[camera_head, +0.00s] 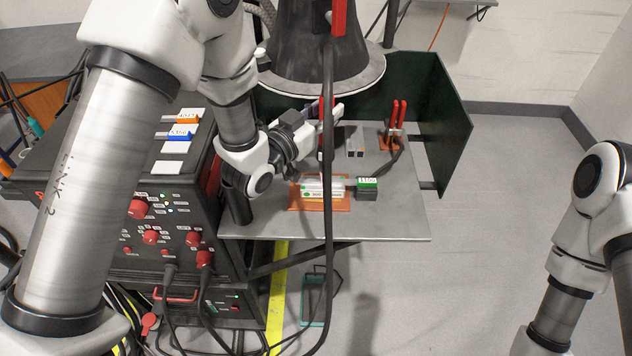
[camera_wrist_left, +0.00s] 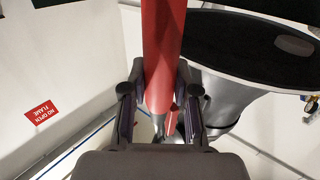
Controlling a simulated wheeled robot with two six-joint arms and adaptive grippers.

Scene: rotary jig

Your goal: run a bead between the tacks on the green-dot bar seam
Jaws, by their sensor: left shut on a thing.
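My left gripper (camera_head: 324,118) is above the back left of the worktable. It is shut on a red torch-like tool, whose handle (camera_wrist_left: 160,60) runs between the two fingers in the left wrist view. The tool's tip cannot be made out. The pale bar workpiece with green marks (camera_head: 323,187) lies on an orange plate (camera_head: 341,206) on the table, below and in front of the gripper. Its seam and tacks are too small to tell. My right gripper is out of view; only part of the right arm shows.
A dark block with a green label (camera_head: 367,188) stands right of the bar. A red-handled clamp (camera_head: 397,118) with a cable stands further back. A black hanging cable (camera_head: 328,230) passes before the bar. A dark hood (camera_head: 318,50) hangs above; a dark green screen (camera_head: 448,125) edges the right.

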